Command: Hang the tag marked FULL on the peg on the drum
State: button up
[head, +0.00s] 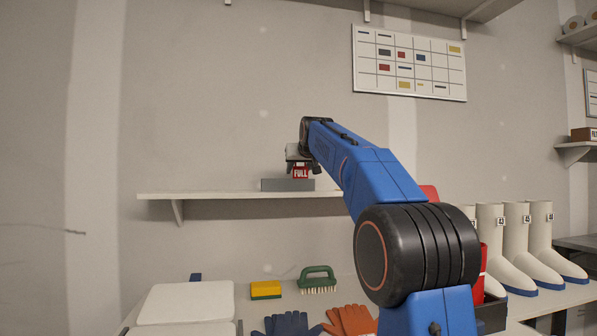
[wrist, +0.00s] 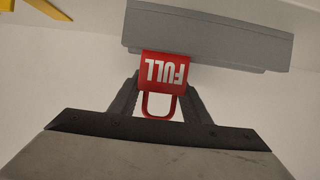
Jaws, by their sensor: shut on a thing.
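The red tag marked FULL (head: 301,172) is at my gripper, just above a grey block on the wall shelf. In the wrist view the tag (wrist: 164,69) shows its white lettering upside down, with its red loop (wrist: 160,105) between the fingers. My gripper (wrist: 160,97) is shut on the tag; it also shows in the head view (head: 299,160). The tag's far edge overlaps the grey block (wrist: 205,38) in the wrist view; I cannot tell if they touch. I cannot make out the drum or its peg in either view.
The shelf (head: 235,194) runs along the wall under the grey block (head: 275,185). Below are a yellow sponge (head: 265,290), a green brush (head: 317,279), blue gloves (head: 290,325), orange gloves (head: 350,321) and white boots (head: 510,245). Space left of the block is clear.

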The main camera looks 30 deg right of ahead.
jog(key=shift+f, duration=0.3)
jog(key=o, duration=1.1)
jog(key=shift+f, duration=0.15)
jog(key=v, duration=1.7)
jog(key=shift+s+a, duration=0.1)
jog(key=shift+a, duration=0.05)
